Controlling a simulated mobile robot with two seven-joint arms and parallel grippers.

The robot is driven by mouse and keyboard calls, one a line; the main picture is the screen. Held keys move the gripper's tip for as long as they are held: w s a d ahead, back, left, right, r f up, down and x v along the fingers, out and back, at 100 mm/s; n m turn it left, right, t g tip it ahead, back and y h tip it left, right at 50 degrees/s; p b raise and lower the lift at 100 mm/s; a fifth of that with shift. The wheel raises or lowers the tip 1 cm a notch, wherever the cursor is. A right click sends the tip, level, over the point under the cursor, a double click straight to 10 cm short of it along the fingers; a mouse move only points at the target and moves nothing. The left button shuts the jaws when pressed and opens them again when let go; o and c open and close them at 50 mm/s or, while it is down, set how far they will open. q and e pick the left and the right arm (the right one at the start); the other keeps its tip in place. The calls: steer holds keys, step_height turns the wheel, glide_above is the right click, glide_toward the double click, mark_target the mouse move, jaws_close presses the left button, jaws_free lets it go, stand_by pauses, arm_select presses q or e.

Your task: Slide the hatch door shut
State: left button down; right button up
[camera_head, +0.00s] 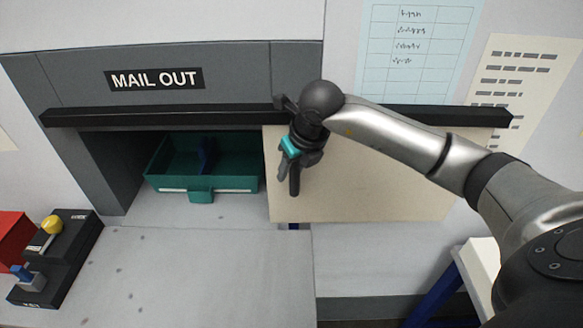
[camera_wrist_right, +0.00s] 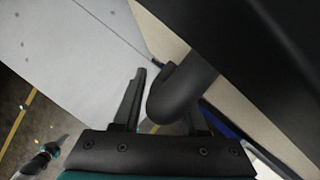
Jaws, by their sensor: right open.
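The hatch door is a cream panel (camera_head: 385,185) hanging under a black rail (camera_head: 180,113). It stands to the right of the hatch opening, which is uncovered. My right gripper (camera_head: 291,184) is in front of the door's left edge, pointing down. Its fingers also show in the wrist view (camera_wrist_right: 160,105), open, with a dark rounded bar (camera_wrist_right: 180,92) between them. The bar looks like the door's handle; I cannot tell whether the fingers touch it. A small dark and teal shape at the wrist view's lower left looks like my left gripper (camera_wrist_right: 55,148); its jaws are unclear.
A green tray (camera_head: 200,184) sits inside the opening, under the "MAIL OUT" sign (camera_head: 155,78). A grey counter (camera_head: 190,275) lies in front, mostly clear. A black control box (camera_head: 65,265) with yellow and blue knobs and a red box (camera_head: 14,235) stand at the left.

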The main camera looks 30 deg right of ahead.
jaws_close()
stand_by(0.3)
steer(key=shift+r, duration=0.1)
stand_by(1.0)
